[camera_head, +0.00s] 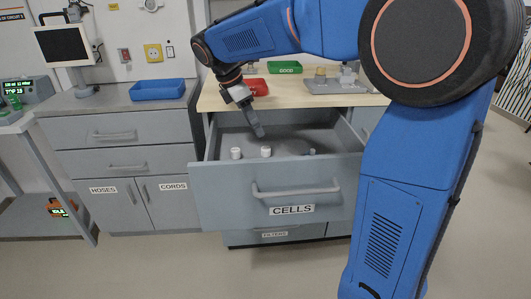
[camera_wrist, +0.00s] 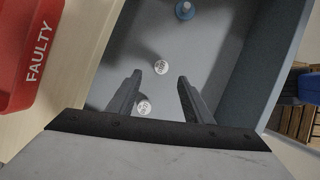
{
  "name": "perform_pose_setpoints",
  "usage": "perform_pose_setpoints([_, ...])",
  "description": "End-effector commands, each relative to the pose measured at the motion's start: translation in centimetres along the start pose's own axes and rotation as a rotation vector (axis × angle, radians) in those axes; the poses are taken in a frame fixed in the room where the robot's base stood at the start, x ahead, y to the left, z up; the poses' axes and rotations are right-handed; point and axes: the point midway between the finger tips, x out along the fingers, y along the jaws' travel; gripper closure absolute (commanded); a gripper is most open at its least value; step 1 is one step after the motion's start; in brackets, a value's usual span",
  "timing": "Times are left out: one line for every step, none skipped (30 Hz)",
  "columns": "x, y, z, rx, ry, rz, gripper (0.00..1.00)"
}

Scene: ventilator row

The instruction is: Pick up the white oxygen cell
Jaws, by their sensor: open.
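Two small white cylindrical cells stand in the open drawer labelled CELLS (camera_head: 219,185). The left white cell (camera_head: 236,153) also shows in the wrist view (camera_wrist: 143,107), low between the fingers and close to the left one. The middle white cell (camera_head: 266,151) shows in the wrist view (camera_wrist: 161,67) just beyond the fingertips. Both have dark print on top, too small to read. A blue-based cell (camera_wrist: 185,10) sits farther along, at the right of the drawer in the head view (camera_head: 310,151). My gripper (camera_head: 258,134) is open and empty, pointing down over the drawer, above the cells.
A red bin marked FAULTY (camera_wrist: 30,50) and a green bin marked GOOD (camera_head: 285,68) stand on the wooden worktop (camera_head: 215,101) behind the drawer. A grey device (camera_head: 336,86) is at the back right. A blue tray (camera_head: 157,90) rests on the left counter. Drawer walls surround the cells.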

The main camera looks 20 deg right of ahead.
Motion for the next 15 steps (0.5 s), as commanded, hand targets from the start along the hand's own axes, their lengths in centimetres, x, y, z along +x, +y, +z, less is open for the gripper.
perform_pose_setpoints([1.0, -0.1, 0.0, 0.000, -0.001, -0.004, 0.54])
perform_pose_setpoints([1.5, -0.1, 0.1, 0.001, -0.001, -0.003, 0.54])
perform_pose_setpoints([2.2, -0.1, 0.1, 0.001, -0.001, -0.004, 0.54])
perform_pose_setpoints([2.8, -0.1, 0.1, 0.001, -0.001, -0.004, 0.54])
perform_pose_setpoints([3.2, -0.1, 0.0, 0.001, 0.000, -0.003, 0.54])
perform_pose_setpoints([3.8, -0.1, 0.0, 0.001, 0.000, -0.003, 0.54])
perform_pose_setpoints([4.2, -0.1, 0.0, 0.001, 0.000, -0.004, 0.54])
perform_pose_setpoints([4.5, -0.1, 0.0, 0.001, 0.000, -0.003, 0.54])
perform_pose_setpoints([4.9, -0.1, 0.0, 0.001, 0.000, -0.002, 0.54])
perform_pose_setpoints([5.1, -0.1, 0.0, 0.001, 0.000, -0.002, 0.54])
perform_pose_setpoints([5.3, -0.1, 0.0, 0.001, 0.000, -0.002, 0.54])
perform_pose_setpoints([5.5, -0.1, 0.0, 0.001, 0.000, -0.002, 0.54])
perform_pose_setpoints([5.6, -0.1, 0.0, 0.001, 0.000, -0.002, 0.54])
perform_pose_setpoints([5.7, -0.1, 0.0, 0.001, 0.000, -0.002, 0.54])
perform_pose_setpoints([6.0, -0.1, 0.0, 0.001, 0.000, -0.002, 0.54])
